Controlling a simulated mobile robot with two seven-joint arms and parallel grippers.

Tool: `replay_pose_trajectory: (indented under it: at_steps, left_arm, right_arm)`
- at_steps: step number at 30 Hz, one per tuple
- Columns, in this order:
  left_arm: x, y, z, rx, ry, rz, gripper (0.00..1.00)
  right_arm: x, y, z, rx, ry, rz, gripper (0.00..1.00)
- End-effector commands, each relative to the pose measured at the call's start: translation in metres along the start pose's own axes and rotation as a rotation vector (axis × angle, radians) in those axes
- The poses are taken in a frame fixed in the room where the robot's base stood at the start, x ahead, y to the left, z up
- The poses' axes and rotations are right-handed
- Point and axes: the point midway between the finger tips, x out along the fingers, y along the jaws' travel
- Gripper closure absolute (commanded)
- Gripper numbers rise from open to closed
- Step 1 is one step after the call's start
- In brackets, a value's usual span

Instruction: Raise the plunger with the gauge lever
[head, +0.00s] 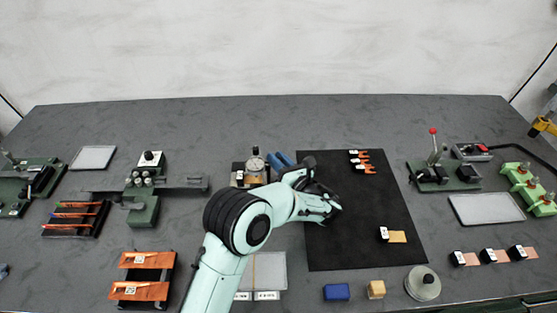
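A small gauge (256,163) with a round top stands near the middle of the table. Its lever and plunger are too small to make out. My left arm reaches in from the bottom, its wrist just right of the gauge. My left gripper (331,207) is over the left part of the black mat (355,235), right of and nearer than the gauge and apart from it. I cannot tell whether its fingers are open or shut. My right gripper is not in view.
Blue pieces (281,160) lie between the gauge and my wrist. A red-knobbed lever press (437,170) stands at right. The table's back strip is clear.

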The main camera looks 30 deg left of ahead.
Motion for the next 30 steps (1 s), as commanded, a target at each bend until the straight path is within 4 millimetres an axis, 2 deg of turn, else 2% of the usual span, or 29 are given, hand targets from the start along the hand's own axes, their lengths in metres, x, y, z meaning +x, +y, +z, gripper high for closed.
replay_pose_trajectory:
  at_steps: [9,17,18,20,30]
  left_arm:
    - [-0.0003,0.0003,0.0006,0.003,-0.038,-0.104,1.0]
    - [-0.0005,0.0001,-0.0005,0.003,-0.04,-0.111,1.0]
    - [-0.0005,0.0001,-0.0005,0.003,-0.04,-0.11,0.73]
    - [-0.0006,0.0001,-0.0006,0.003,-0.039,-0.11,0.54]
    - [-0.0027,-0.0001,-0.0003,0.001,-0.039,-0.111,0.53]
  right_arm:
    - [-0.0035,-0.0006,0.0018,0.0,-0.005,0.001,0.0]
    - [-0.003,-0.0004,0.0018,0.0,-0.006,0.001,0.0]
    - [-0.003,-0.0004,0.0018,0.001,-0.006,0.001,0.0]
    - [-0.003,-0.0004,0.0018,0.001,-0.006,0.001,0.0]
    - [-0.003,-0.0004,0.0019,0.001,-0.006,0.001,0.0]
